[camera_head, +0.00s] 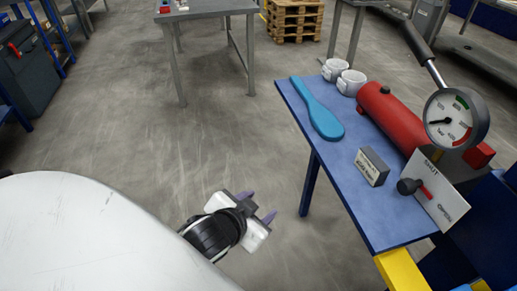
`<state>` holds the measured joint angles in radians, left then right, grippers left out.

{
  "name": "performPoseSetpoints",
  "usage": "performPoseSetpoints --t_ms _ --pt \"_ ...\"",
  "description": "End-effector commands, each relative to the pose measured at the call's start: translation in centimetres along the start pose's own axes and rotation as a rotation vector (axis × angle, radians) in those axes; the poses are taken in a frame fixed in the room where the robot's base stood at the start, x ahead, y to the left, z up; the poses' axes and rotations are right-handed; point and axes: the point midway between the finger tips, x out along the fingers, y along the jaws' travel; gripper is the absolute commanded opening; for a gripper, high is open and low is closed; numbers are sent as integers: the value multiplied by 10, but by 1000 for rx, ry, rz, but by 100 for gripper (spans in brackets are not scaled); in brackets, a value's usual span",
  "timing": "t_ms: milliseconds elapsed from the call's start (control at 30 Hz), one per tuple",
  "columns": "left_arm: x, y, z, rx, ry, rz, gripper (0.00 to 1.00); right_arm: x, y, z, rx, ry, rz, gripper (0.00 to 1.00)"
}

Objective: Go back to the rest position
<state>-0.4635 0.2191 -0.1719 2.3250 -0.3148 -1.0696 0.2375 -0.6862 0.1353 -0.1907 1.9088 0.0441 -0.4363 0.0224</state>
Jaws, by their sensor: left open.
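My left gripper (257,205) shows low in the middle of the head view, over the bare floor. Its two purple-tipped fingers are apart and nothing is between them. It is to the left of the blue table (338,160) and does not touch it. My large white arm part fills the lower left. My right gripper does not show.
The blue table carries a blue paddle (322,118), white rings (350,82), a red cylinder (392,115), a gauge (452,120), a small grey box (372,166) and a SHUT/OPEN valve plate (436,190). A grey table (210,8) and pallets (292,18) stand behind. The middle floor is clear.

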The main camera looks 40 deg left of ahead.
Motion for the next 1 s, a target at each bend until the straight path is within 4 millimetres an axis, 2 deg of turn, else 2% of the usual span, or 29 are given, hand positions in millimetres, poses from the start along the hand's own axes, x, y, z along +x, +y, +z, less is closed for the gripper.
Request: performPoseSetpoints --t_ms 467,567,700,800,900,1000 --pt "0 0 0 0 2 0 48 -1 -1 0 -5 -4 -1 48" --pt "11 26 27 12 -20 75 48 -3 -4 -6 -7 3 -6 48" --pt "23 78 86 2 -44 229 48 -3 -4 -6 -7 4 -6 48" --pt "23 109 124 -30 -49 312 48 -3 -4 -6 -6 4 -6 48" --pt "20 127 150 -65 -48 358 48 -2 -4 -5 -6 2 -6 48" --pt "18 135 161 -82 -43 375 48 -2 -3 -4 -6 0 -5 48"
